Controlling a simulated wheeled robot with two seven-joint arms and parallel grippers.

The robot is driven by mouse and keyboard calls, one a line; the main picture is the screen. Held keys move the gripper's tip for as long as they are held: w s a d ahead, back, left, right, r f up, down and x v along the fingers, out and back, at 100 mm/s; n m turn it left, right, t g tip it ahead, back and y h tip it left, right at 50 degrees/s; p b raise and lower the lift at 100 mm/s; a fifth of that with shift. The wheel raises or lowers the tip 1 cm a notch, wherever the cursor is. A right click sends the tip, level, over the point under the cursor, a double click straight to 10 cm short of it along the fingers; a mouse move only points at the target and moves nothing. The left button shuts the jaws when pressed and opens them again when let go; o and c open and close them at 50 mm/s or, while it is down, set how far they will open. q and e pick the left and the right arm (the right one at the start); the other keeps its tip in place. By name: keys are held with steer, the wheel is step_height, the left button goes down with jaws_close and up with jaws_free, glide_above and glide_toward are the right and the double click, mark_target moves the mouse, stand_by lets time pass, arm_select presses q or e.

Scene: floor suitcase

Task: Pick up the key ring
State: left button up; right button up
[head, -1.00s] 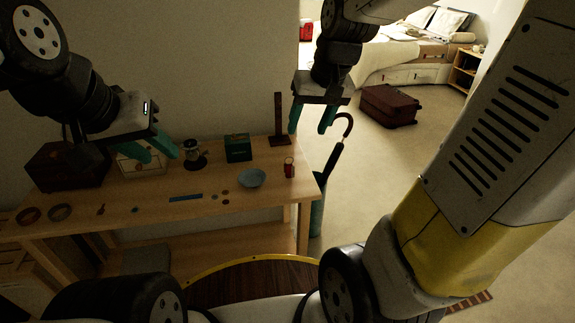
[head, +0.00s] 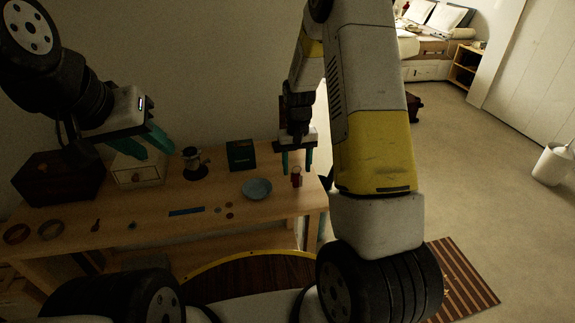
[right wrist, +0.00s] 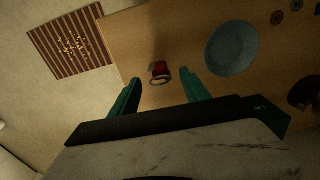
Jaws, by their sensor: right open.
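A small red thing with a ring-shaped part (head: 297,178) is near the right end of the wooden table (head: 270,215). It also shows in the right wrist view (right wrist: 160,71), between and just beyond the fingertips. I cannot tell surely that it is the key ring. A small brown, key-shaped thing (head: 96,225) lies near the table's left end. My right gripper (head: 297,170) is open, pointing down over the red thing, with nothing between its fingers; its fingers also show in the right wrist view (right wrist: 163,80). My left gripper (head: 157,151) is open and empty above the table's left part.
A blue bowl (head: 257,188) is left of the red thing. A green box (head: 240,155), a moka pot (head: 193,163), a white box (head: 138,171) and a dark chest (head: 58,178) stand along the back. Coins and a blue strip (head: 186,211) lie in front. A striped rug (head: 465,280) is on the floor.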

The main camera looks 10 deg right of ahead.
mark_target(297, 173)
step_height(297, 173, down, 5)
steer(key=shift+r, duration=0.2)
steer(key=shift+c, duration=0.2)
jaws_close()
